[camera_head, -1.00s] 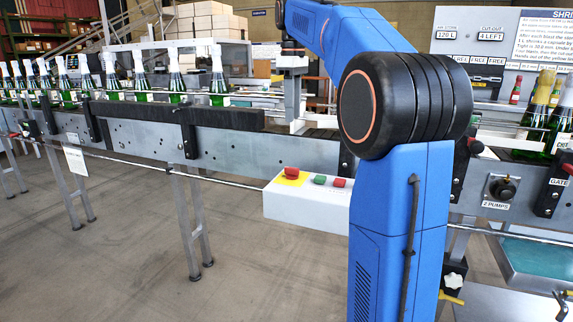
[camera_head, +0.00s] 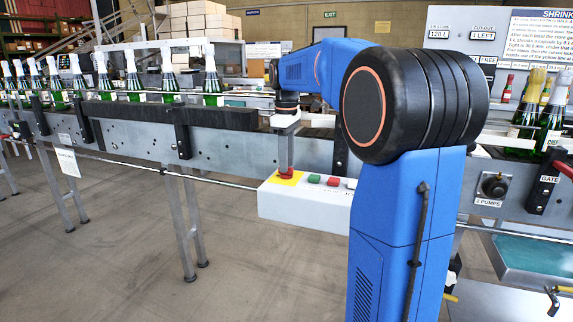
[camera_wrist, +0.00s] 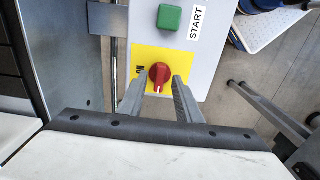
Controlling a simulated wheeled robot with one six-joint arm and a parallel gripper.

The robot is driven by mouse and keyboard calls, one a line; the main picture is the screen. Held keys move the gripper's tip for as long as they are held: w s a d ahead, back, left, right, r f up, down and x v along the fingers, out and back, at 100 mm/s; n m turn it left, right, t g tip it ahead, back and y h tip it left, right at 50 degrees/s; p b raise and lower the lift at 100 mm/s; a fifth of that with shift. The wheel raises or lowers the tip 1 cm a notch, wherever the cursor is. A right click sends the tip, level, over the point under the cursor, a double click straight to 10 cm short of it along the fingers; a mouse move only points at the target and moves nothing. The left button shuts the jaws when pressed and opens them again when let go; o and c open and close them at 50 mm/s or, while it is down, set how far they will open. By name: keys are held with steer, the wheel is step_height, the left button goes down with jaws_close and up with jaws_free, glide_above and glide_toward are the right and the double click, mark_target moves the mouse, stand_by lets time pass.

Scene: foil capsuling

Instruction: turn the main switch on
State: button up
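The main switch (camera_wrist: 160,75) is a red rotary knob with a white mark pointing towards the bottom of the wrist view. It sits on a yellow plate (camera_wrist: 148,54) with a partly hidden printed label. My gripper (camera_wrist: 159,80) is open, with one grey finger on each side of the knob. Small gaps seem to show between fingers and knob, and I cannot tell if they touch. In the head view my gripper (camera_head: 286,165) points down over the yellow plate (camera_head: 285,178) at the left end of a white control box (camera_head: 300,204).
A green START button (camera_wrist: 169,17) is beside the yellow plate; the head view shows a red button (camera_head: 333,181) further along the box. The conveyor's steel side (camera_head: 240,146) runs close behind. Green bottles (camera_head: 212,80) stand on the conveyor. The floor in front is clear.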

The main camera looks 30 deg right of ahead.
steer(key=shift+f, duration=0.7)
steer(key=shift+c, duration=0.7)
jaws_close()
